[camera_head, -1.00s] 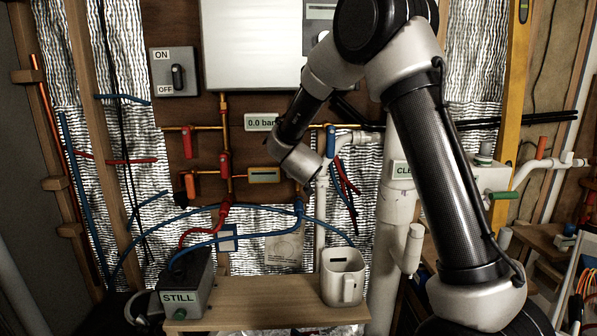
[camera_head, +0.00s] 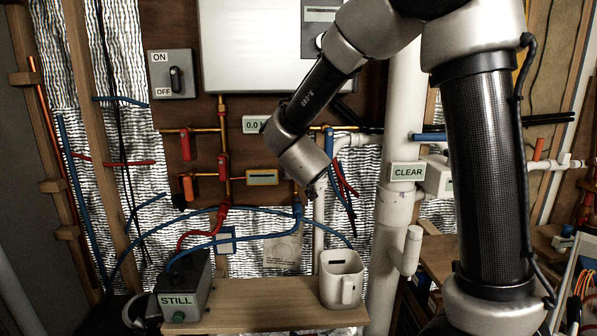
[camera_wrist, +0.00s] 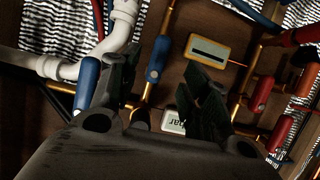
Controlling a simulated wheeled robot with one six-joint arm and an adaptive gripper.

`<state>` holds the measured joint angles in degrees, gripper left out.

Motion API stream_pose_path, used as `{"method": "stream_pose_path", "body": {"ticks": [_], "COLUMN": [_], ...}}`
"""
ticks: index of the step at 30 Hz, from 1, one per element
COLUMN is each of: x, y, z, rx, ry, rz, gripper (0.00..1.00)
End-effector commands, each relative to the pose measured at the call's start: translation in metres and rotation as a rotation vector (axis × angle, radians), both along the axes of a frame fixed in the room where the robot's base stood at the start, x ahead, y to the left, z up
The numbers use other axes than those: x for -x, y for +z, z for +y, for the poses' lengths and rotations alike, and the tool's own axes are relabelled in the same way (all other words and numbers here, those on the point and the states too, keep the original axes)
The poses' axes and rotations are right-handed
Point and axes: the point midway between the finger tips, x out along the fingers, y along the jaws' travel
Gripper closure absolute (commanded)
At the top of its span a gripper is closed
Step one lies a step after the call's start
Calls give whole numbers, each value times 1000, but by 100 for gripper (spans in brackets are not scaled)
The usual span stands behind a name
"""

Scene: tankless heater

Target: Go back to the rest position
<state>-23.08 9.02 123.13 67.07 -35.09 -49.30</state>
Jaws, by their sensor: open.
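My gripper (camera_wrist: 160,82) is open and empty in the wrist view, with its two dark fingers apart and the pipe wall beyond them. In the head view the end of my arm hangs in front of the pipe board, below the white heater, and the fingers are mostly hidden behind my wrist. The blue valve handle (camera_wrist: 159,60) shows beyond the gap between the fingers. A yellow-framed meter (camera_wrist: 208,51) is beyond the right finger. No object is held.
The white heater (camera_head: 260,50) is above, with an ON/OFF switch (camera_head: 174,74) at its left. A wooden shelf (camera_head: 250,300) below carries the STILL box (camera_head: 185,288) and a white jug (camera_head: 342,280). A white pipe with a CLEAR label (camera_head: 407,172) stands right of my wrist.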

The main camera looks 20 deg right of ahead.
Motion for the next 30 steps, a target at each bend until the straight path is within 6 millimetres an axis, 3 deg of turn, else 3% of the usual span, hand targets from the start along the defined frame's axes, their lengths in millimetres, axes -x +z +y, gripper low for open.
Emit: {"method": "stream_pose_path", "body": {"ticks": [7,11,14,15,17,20,24,27,30], "x": [0,3,27,47,83,154,249,304,339], "y": [0,-18,-51,-58,-61,-56,-40,-25,-11], "z": [0,28,64,76,80,54,-18,-72,-111], "rx": [-18,-153,-257,-293,-328,-330,-245,-167,-103], "ry": [-5,73,234,305,392,465,424,343,275], "rz": [-3,64,229,309,438,658,889,967,963], "gripper": [54,54,54,54,54,54,54,54,54]}}
